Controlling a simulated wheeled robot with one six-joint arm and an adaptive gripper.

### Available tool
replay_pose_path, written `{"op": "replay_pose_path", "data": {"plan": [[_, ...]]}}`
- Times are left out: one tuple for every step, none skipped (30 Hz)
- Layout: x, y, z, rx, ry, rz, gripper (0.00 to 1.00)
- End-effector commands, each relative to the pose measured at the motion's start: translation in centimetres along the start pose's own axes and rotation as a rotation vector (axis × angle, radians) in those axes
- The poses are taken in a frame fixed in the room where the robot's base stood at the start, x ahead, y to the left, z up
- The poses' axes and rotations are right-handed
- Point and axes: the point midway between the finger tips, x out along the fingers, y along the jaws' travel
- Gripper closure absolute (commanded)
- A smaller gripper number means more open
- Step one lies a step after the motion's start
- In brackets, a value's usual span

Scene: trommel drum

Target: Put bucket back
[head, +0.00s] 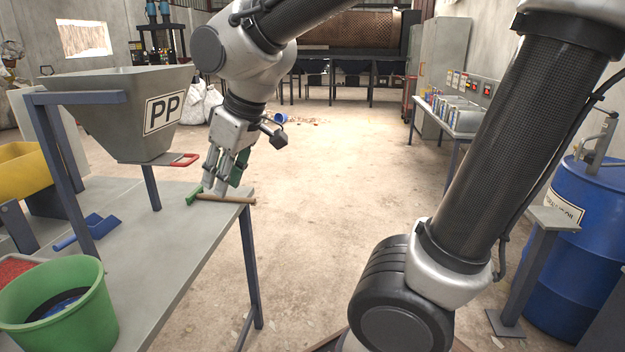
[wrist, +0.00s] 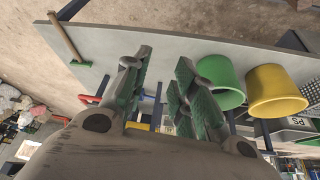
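A green bucket (head: 85,312) stands upright at the near left of the grey table in the head view, with something dark and blue inside. A green bucket (wrist: 222,75) also shows in the wrist view, right of my fingers, partly hidden by a finger. My gripper (head: 226,178) is above the table's far right corner in the head view, well away from the bucket. Its fingers (wrist: 164,62) are apart in the wrist view, with nothing held between them.
A green-headed brush or tool (head: 226,199) lies at the table (head: 165,235) corner. A grey hopper marked PP (head: 110,110) stands over the table. A blue scoop (head: 88,231) lies beneath. A yellow container (head: 22,170) stands left. The floor right of the table is mostly clear.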

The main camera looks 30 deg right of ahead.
Motion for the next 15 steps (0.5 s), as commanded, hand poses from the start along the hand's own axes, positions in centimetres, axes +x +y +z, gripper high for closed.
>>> {"op": "replay_pose_path", "data": {"plan": [[-1.9,3.2,3.3,0.107,-0.007,0.047,0.73],[-2.9,4.5,5.2,0.164,-0.014,0.07,0.73],[-4.1,5.9,7.8,0.236,-0.025,0.099,0.73],[-4.8,6.7,9.6,0.287,-0.032,0.12,0.73],[-5.6,7.3,11.3,0.334,-0.038,0.139,0.73],[-6.4,7.9,13.5,0.393,-0.047,0.161,0.73],[-6.9,8.2,14.9,0.432,-0.052,0.176,0.73],[-7.3,8.3,16.1,0.466,-0.057,0.189,0.73],[-7.8,8.4,17.5,0.504,-0.063,0.203,0.73],[-8.1,8.5,18.4,0.528,-0.065,0.212,0.73],[-8.2,8.5,19.1,0.549,-0.07,0.219,0.73],[-8.5,8.4,19.8,0.569,-0.072,0.226,0.73],[-8.6,8.4,20.2,0.58,-0.073,0.23,0.73],[-8.6,8.4,20.4,0.587,-0.075,0.233,0.73],[-8.7,8.4,20.6,0.594,-0.076,0.234,0.73]]}}
